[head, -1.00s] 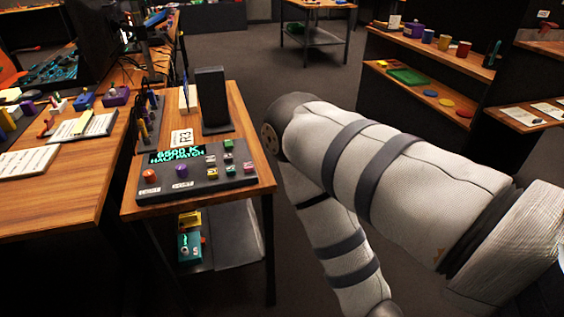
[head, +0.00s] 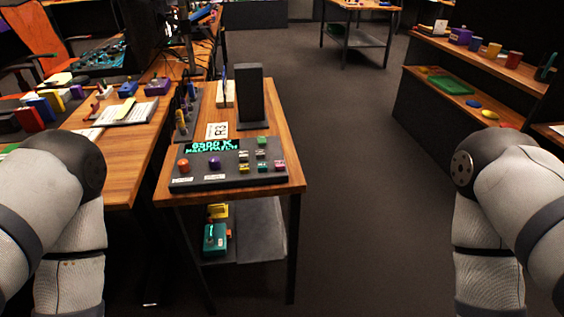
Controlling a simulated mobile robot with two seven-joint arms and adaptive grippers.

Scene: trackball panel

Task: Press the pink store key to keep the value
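The dark trackball panel (head: 228,178) lies on the front of a narrow wooden table. Its display (head: 212,146) shows two lines of blurred teal text, the upper one ending in "K". An orange ball or knob (head: 183,165) and a purple one (head: 214,163) sit at its left. Small keys fill its right side. The key at the right end of the front row (head: 280,165) looks pink-red and seems to be the pink store key; its label is too small to read. Neither gripper is in view. Only parts of my two arms show, at the left and right edges, apart from the panel.
A tall black block (head: 249,97) and a printed card (head: 217,131) stand behind the panel. A cluttered wooden bench (head: 130,150) adjoins at the left. A lower shelf (head: 262,235) holds a teal box (head: 215,239). Floor to the right is clear up to shelving (head: 470,110).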

